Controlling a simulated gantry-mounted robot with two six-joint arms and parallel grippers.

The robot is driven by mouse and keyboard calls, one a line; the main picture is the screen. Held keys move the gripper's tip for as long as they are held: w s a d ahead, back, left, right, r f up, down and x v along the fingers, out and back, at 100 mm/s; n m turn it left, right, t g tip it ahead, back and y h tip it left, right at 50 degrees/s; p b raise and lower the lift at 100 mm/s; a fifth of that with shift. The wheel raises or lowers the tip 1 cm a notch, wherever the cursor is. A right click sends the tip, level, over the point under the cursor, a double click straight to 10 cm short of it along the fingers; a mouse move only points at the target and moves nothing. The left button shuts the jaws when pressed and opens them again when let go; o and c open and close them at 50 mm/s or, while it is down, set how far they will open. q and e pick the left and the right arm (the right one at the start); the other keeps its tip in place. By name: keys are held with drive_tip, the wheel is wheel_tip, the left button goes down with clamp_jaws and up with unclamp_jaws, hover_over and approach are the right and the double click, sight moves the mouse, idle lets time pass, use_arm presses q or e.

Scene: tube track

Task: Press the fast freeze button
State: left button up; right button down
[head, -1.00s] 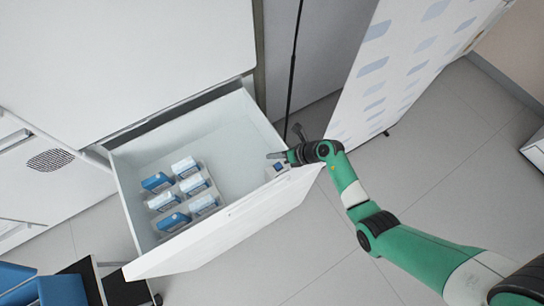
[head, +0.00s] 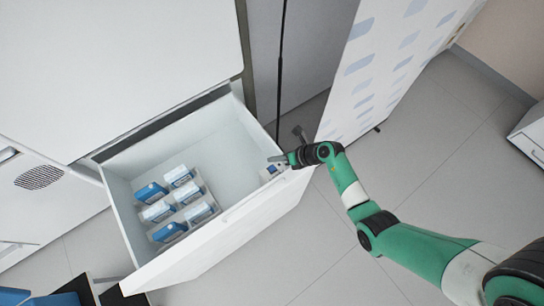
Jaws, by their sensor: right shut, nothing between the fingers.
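My right gripper (head: 284,159) is shut and empty at the right end of the open drawer (head: 236,215). Its tip is just above a small panel (head: 273,170) with a blue spot on the drawer's right rim. I cannot tell whether the tip touches it, and a fast freeze button cannot be made out by its label. My left gripper does not show.
The white drawer stands open from a white cabinet (head: 120,70). A tray inside holds several blue and white boxes (head: 150,192). A white panel with pale blue marks (head: 385,70) stands behind my right arm. Grey floor (head: 440,150) is clear to the right.

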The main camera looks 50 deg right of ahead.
sight(268, 168)
wheel_tip(268, 168, down, 4)
drive_tip(key=b, duration=0.3)
drive_tip(key=shift+b, duration=0.4)
wheel_tip(268, 168, down, 2)
drive_tip(key=shift+b, duration=0.55)
drive_tip(key=shift+f, duration=0.15)
idle(0.8)
drive_tip(key=shift+f, duration=0.3)
drive_tip(key=shift+f, duration=0.2)
